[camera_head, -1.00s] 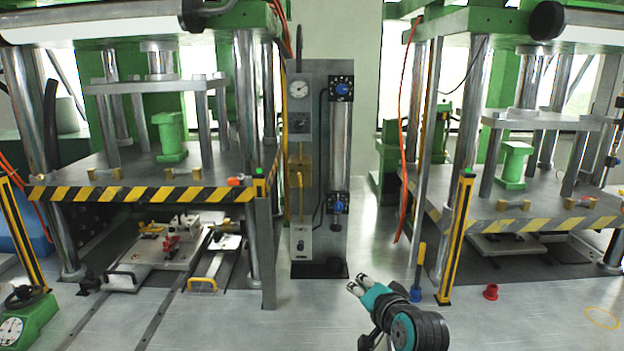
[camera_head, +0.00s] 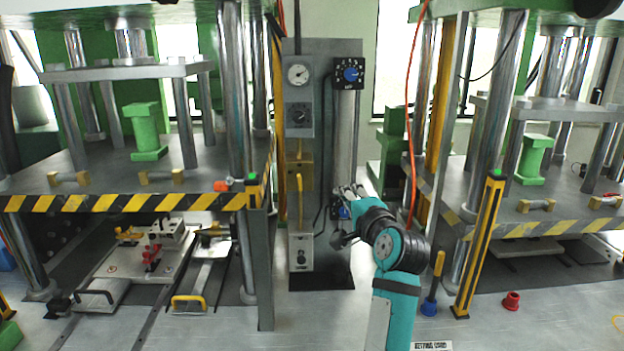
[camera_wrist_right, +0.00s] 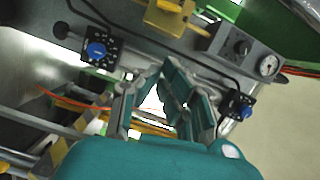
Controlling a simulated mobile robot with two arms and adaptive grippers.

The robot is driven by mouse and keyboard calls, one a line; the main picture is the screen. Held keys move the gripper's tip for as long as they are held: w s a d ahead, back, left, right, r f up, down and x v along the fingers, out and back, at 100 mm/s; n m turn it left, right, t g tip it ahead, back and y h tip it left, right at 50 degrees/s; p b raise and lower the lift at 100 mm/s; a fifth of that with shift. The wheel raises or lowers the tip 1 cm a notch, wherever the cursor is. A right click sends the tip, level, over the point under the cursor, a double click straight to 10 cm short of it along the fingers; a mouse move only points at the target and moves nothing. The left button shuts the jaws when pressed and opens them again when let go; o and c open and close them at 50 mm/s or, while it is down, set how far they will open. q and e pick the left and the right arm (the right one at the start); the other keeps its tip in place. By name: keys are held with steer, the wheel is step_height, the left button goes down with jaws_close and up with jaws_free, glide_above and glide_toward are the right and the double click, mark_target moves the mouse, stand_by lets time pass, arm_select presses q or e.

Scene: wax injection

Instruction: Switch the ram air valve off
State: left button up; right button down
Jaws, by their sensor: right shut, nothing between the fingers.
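A grey control panel (camera_head: 318,46) stands between two presses. It carries an upper blue knob (camera_head: 350,74) on a black dial, a lower blue knob (camera_head: 343,213), a yellow handle (camera_head: 299,200) and a grey box with a black knob (camera_head: 301,257). I cannot tell which is the ram air valve. In the right wrist view, the gripper (camera_wrist_right: 172,88) lies between the lower knob (camera_wrist_right: 97,50) and upper knob (camera_wrist_right: 243,108). My left gripper is not in view.
A pressure gauge (camera_head: 299,74) sits high on the panel. The left press has a striped edge (camera_head: 130,199); the right press has a yellow post (camera_head: 478,245). An orange hose (camera_head: 412,130) hangs right of the panel. A red cup (camera_head: 511,301) stands on the floor.

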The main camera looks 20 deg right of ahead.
mark_target(300, 182)
steer(key=w+a+p, duration=0.1)
steer(key=w, duration=0.2)
steer(key=w+a+p, duration=0.1)
steer(key=w+p, duration=0.1)
steer(key=w, duration=0.2)
steer(key=w+a+p, duration=0.1)
steer(key=w, duration=0.2)
steer(key=shift+w+a+f+p, duration=0.3)
steer(key=shift+w+a+p, duration=0.05)
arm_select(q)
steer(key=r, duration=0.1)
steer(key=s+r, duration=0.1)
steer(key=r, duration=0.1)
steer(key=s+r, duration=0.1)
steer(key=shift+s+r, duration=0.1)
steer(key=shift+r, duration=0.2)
arm_select(e)
steer(key=shift+d, duration=0.1)
steer(key=shift+f, duration=0.1)
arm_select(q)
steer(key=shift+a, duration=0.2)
arm_select(e)
steer(key=shift+d, duration=0.2)
